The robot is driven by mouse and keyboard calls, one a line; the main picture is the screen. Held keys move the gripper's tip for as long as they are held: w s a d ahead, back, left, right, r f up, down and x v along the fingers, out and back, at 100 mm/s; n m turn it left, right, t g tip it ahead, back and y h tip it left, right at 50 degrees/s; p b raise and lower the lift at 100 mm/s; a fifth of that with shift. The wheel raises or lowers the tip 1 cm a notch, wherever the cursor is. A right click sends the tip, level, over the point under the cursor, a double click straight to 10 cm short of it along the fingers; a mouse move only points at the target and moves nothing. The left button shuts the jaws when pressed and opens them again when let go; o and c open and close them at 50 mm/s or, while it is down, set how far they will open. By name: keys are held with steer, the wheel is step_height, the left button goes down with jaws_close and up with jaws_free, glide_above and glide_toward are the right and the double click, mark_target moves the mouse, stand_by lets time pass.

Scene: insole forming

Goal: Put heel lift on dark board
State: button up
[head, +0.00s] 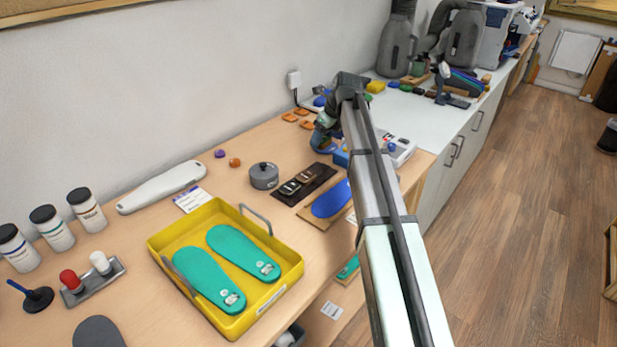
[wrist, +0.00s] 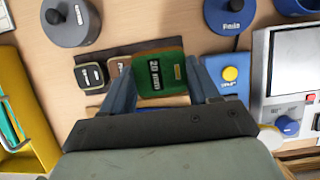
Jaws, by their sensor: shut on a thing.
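In the wrist view, my gripper (wrist: 158,68) is shut on a green heel lift (wrist: 172,76) with a dark number label. Its blue fingers are on either side of the lift. The dark board (head: 319,180) lies on the bench in the head view, with a black lift (head: 290,187) and a brown lift (head: 305,176) on it. In the wrist view, the held lift overlaps part of the board; I cannot tell its height above it. In the head view, my gripper (head: 323,145) is right of and behind the board, and the held lift is hidden.
A grey lidded pot (head: 264,176) stands left of the board. A blue insole (head: 331,199) lies in front of it. A yellow tray (head: 160,242) with teal insoles is at the front left. A device with a screen (wrist: 292,65) and a yellow-topped blue block (wrist: 230,75) are close right.

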mark_target(318, 169)
steer(key=shift+f, duration=4.95)
steer(key=shift+f, duration=0.1)
steer(key=o, duration=0.7)
steer(key=shift+o, duration=0.2)
steer(key=v, duration=1.2)
steer(key=shift+o, duration=0.2)
